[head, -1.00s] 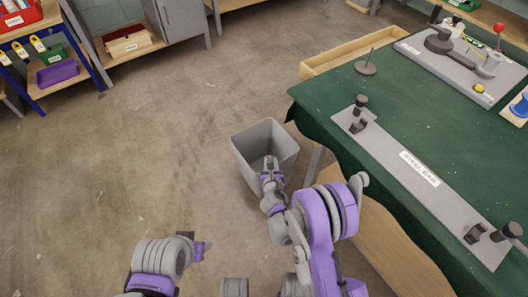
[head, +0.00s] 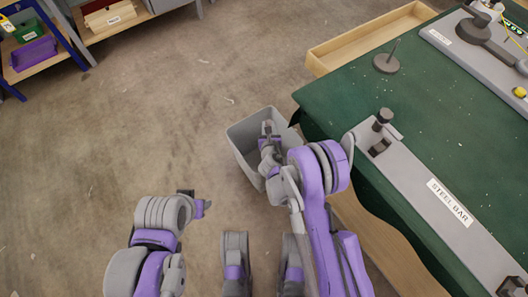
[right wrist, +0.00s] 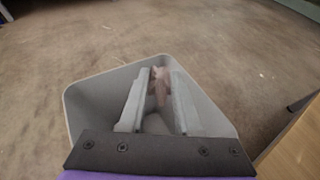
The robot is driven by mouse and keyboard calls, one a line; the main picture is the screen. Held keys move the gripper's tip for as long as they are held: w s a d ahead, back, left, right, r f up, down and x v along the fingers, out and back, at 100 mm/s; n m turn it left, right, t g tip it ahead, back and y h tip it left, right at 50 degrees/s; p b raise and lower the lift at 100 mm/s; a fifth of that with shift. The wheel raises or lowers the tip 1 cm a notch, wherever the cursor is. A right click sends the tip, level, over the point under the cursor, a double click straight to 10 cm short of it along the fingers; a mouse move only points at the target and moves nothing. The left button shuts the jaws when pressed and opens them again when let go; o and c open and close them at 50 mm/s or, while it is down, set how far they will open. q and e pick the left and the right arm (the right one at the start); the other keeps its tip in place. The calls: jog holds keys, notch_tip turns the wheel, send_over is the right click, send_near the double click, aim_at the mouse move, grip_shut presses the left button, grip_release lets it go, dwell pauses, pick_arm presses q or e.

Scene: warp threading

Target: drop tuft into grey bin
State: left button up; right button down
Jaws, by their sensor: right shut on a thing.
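The grey bin (head: 237,145) stands on the floor left of the green-topped table, its open top up. It also fills the middle of the right wrist view (right wrist: 86,108). My right gripper (head: 267,128) reaches over the bin's opening. In the right wrist view its fingers (right wrist: 161,82) are closed on a small pinkish tuft (right wrist: 161,90), which hangs between them over the bin's interior. The tuft is not clear in the head view. My left gripper (head: 199,206) is at the lower left, away from the bin, and its jaws cannot be made out.
The green table (head: 345,100) is close to the bin's right, bearing a steel bar (head: 445,205) and a grey spindle stand (head: 386,64). A wooden tray (head: 365,42) is at its far edge. Shelves with a purple bin (head: 34,54) stand at the upper left. The floor between is clear.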

pick_arm(q)
jog(key=shift+w+f+b, duration=0.15)
jog(key=shift+f+b, duration=0.25)
pick_arm(e)
jog(key=shift+f, duration=1.3)
jog(key=c, duration=0.5)
grip_release()
jog(key=shift+r, duration=0.1)
